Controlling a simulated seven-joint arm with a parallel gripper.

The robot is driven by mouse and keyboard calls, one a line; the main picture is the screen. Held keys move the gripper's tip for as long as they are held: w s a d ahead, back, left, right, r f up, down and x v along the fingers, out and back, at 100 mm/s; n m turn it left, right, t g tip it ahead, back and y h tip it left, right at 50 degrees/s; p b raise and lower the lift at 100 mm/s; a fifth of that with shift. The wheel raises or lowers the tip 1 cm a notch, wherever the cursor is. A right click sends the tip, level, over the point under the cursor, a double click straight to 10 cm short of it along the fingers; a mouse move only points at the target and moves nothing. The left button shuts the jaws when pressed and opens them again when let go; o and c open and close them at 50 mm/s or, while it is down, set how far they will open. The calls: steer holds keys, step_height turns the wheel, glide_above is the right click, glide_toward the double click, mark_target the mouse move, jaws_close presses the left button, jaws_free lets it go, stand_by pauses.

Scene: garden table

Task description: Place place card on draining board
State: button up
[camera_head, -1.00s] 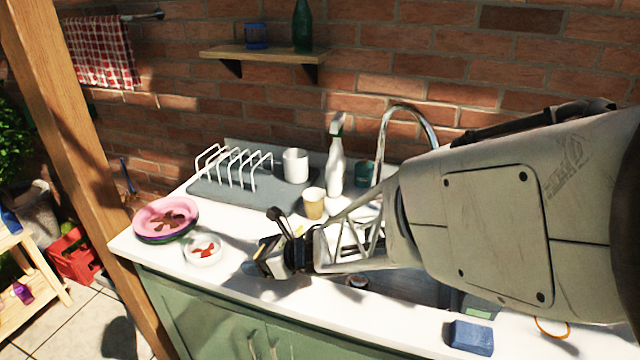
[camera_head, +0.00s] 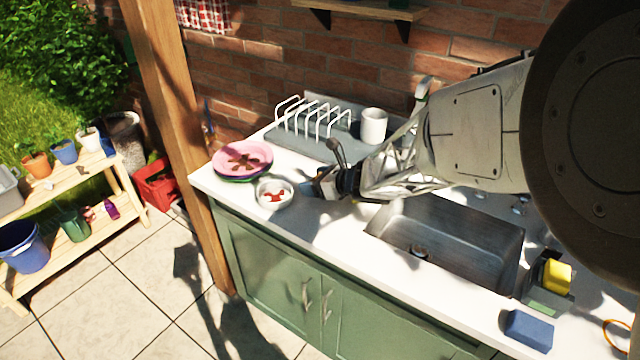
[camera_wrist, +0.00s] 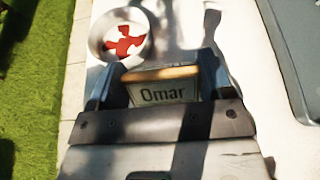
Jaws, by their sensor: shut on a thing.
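My gripper (camera_head: 316,187) is shut on the place card (camera_wrist: 160,92), a small card reading "Omar" with a wooden-looking top edge. The gripper also shows in the wrist view (camera_wrist: 160,78), with one finger on each side of the card. In the head view the card cannot be made out. My gripper is just right of the white bowl, in front of the draining board. The draining board (camera_head: 322,151) is a flat grey board at the back of the counter, against the brick wall. It shows at the right edge of the wrist view (camera_wrist: 296,42).
A white dish rack (camera_head: 315,118) and a white mug (camera_head: 373,126) stand on the board. A white bowl (camera_head: 262,200) with red pieces and pink plates (camera_head: 232,155) stand at left. The sink (camera_head: 455,245), yellow sponge (camera_head: 557,277) and blue block (camera_head: 529,329) are at right.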

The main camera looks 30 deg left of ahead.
steer(key=shift+w+a, duration=0.6)
steer(key=shift+a, duration=0.1)
steer(key=shift+f, duration=0.15)
steer(key=shift+f, duration=1.65)
steer(key=shift+f, duration=0.15)
steer(key=o, duration=0.9)
steer(key=shift+r, duration=0.2)
steer(key=shift+d+r, duration=0.2)
steer(key=shift+d, duration=0.3)
steer(key=v, duration=1.1)
steer(key=shift+f, duration=0.1)
